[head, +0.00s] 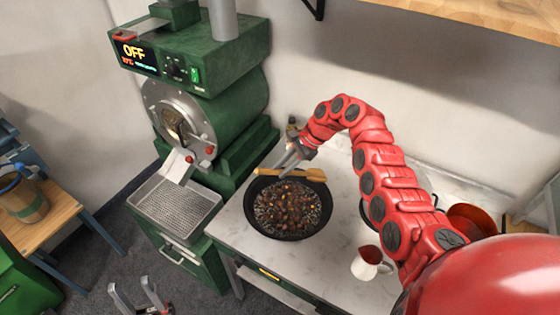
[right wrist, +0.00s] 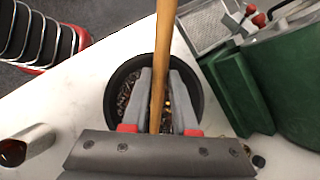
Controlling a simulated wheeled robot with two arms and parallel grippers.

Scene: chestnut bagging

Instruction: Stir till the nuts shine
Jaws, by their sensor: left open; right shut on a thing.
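A round black pan (head: 290,237) stands on the marble counter and holds brown nuts (head: 291,207) mixed with small dark and pale bits. In the right wrist view my right gripper (right wrist: 160,95) is shut around the tool's wooden handle (right wrist: 165,45), over the pan (right wrist: 199,100). The tool's lower end is hidden there. My left gripper (head: 138,294) is open and empty, low at the left above the floor.
A green roaster (head: 225,110) with a display reading OFF stands left of the counter, with a perforated metal tray (head: 176,205) in front. A white jug (head: 370,262) with dark red contents stands right of the pan. An orange-brown bowl (head: 470,220) is further right, behind my right arm.

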